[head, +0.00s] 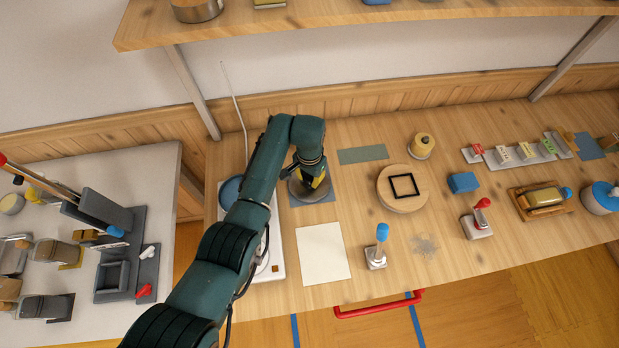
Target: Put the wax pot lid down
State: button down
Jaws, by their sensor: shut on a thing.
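My gripper (317,182) points down near the back left of the wooden bench. It is shut on the wax pot lid (297,192), a round grey-brown disc partly hidden by the gripper. The lid is over a blue mat (327,199); I cannot tell whether it touches the mat. A round blue thing (230,191), perhaps the wax pot, shows left of my arm on a white base (277,265). My arm hides much of both.
A pale square sheet (323,254) lies in front of the lid. A green mat (362,155) and a round wooden board (402,202) are to the right. A blue-handled stamp (377,249) stands near the front edge. A shelf (370,15) overhangs the back.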

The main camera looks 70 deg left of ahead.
aim_at(310, 177)
jog(key=shift+w+a+r, duration=0.1)
jog(key=shift+f, duration=0.2)
jog(key=c, duration=0.9)
grip_release()
jog(key=shift+r, duration=0.1)
notch_tip(310, 177, up, 12)
jog(key=p, duration=0.2)
jog(key=shift+r, duration=0.15)
